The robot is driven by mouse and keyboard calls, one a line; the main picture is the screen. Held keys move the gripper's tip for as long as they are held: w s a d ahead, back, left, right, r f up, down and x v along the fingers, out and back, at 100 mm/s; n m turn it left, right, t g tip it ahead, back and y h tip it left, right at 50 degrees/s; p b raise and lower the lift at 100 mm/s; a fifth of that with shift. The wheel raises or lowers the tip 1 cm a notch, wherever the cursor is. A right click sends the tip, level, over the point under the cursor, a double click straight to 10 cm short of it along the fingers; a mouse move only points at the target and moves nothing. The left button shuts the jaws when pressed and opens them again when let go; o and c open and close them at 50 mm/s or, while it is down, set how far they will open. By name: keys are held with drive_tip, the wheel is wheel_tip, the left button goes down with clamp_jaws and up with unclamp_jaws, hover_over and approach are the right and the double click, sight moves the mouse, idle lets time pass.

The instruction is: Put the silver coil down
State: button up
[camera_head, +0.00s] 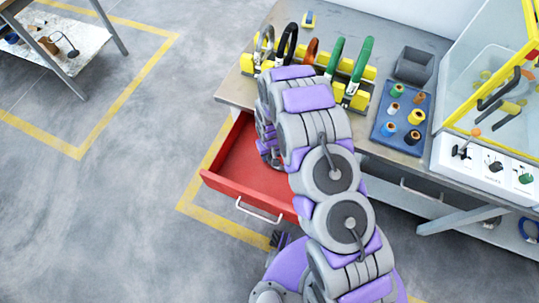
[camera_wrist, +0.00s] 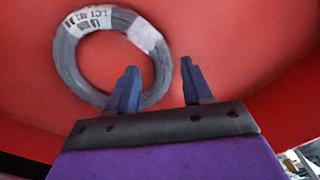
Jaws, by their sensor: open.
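The silver coil (camera_wrist: 66,62) shows in the wrist view as a grey ring with a white printed label. It lies on the red floor of the drawer (camera_wrist: 230,45), up and to the left of my gripper (camera_wrist: 160,82). My gripper is open, with nothing between its two fingers. The left finger overlaps the lower right side of the ring in the picture; whether they touch I cannot tell. In the head view the red drawer (camera_head: 238,160) is pulled out below the bench. My arm covers part of it there, and the coil and gripper are hidden.
The bench (camera_head: 235,90) carries a yellow rack (camera_head: 247,64) with several coils, including a green coil (camera_head: 362,58). A blue tray (camera_head: 384,124) of spools and a grey bin (camera_head: 414,65) stand to the right. The floor left of the drawer is clear.

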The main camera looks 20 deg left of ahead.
wheel_tip(320, 180, up, 9)
drive_tip(key=p, duration=0.2)
drive_tip(key=s+d+r+m, duration=0.2)
drive_tip(key=d+r, duration=0.6)
drive_tip(key=r, duration=0.5)
drive_tip(key=s+d+r+m, duration=0.2)
drive_tip(key=d+r, duration=0.7)
drive_tip(key=r, duration=0.3)
drive_tip(key=s+d+r+m, duration=0.1)
drive_tip(key=s+d+r, duration=0.3)
drive_tip(key=s, duration=0.3)
drive_tip(key=s+d+r+m+g, duration=0.1)
drive_tip(key=s+d+r, duration=0.3)
drive_tip(key=s, duration=0.4)
drive_tip(key=s+d+r+m, duration=0.2)
drive_tip(key=s+d+r, duration=0.2)
drive_tip(key=s, duration=0.3)
drive_tip(key=shift+s+d+r+g, duration=0.25)
drive_tip(key=shift+s+r+g, duration=0.05)
drive_tip(key=shift+s+g, duration=0.1)
